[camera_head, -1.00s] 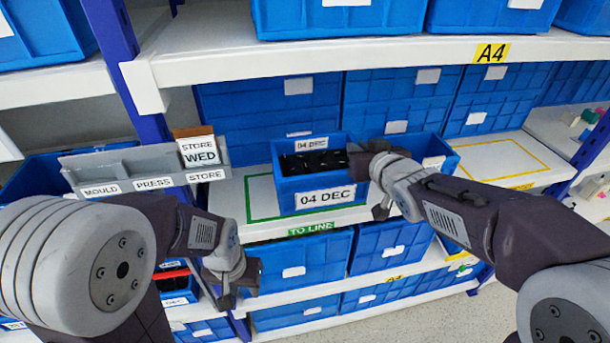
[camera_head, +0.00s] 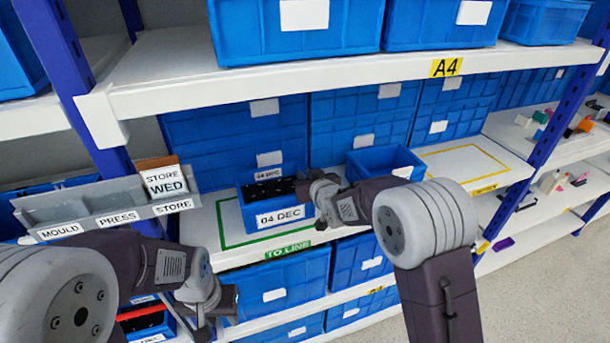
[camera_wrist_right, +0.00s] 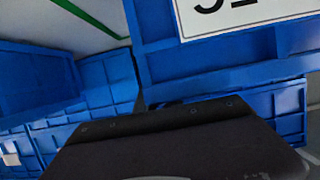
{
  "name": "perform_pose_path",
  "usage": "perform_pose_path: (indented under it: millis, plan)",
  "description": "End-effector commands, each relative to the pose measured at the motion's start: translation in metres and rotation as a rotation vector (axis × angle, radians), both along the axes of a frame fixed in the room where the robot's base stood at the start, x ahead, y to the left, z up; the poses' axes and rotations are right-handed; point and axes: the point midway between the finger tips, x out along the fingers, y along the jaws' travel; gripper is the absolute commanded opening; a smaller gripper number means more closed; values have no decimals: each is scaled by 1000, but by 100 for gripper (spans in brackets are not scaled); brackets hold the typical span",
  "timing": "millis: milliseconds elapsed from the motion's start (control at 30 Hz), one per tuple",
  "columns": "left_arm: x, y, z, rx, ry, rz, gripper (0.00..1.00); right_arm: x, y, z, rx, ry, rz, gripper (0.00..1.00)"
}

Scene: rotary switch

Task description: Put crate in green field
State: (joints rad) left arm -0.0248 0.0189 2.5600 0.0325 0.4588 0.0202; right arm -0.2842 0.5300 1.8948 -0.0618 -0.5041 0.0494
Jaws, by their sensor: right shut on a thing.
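The blue crate labelled 04 DEC (camera_head: 255,222) holds dark items and stands upright on the white shelf. In the right wrist view a dark finger (camera_wrist_right: 180,135) lies in front of the crate's blue side (camera_wrist_right: 190,62); the grip itself is hidden. My left gripper (camera_head: 215,305) hangs empty, low in front of the shelves, its opening unclear.
Another blue crate (camera_head: 383,160) stands to the right, partly behind my right arm. A yellow outlined field (camera_head: 470,150) farther right is clear. A grey tray (camera_head: 95,203) with a STORE WED card (camera_head: 165,181) is at left. A shelf (camera_head: 330,75) runs overhead.

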Motion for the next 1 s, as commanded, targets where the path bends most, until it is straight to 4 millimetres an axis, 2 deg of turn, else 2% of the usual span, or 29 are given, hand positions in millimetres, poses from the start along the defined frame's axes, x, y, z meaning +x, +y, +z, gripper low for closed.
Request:
perform_pose_path:
  millis: [300,333,400,667,800,1000]
  plan:
    - [0,0,-5,0,0,0,36,0,0,-3,3,-4,-1,0]
    - [0,0,-5,0,0,0,36,0,0,-4,1,-1,0,14]
    - [0,0,-4,0,0,0,36,0,0,-2,1,-1,0,33]
    - [0,0,-4,0,0,0,36,0,0,-2,1,-1,0,33]
    - [0,0,3,0,0,0,36,-1,0,4,1,-1,0,33]
    - [0,0,-11,0,0,0,36,-33,-11,13,2,-4,-1,33]
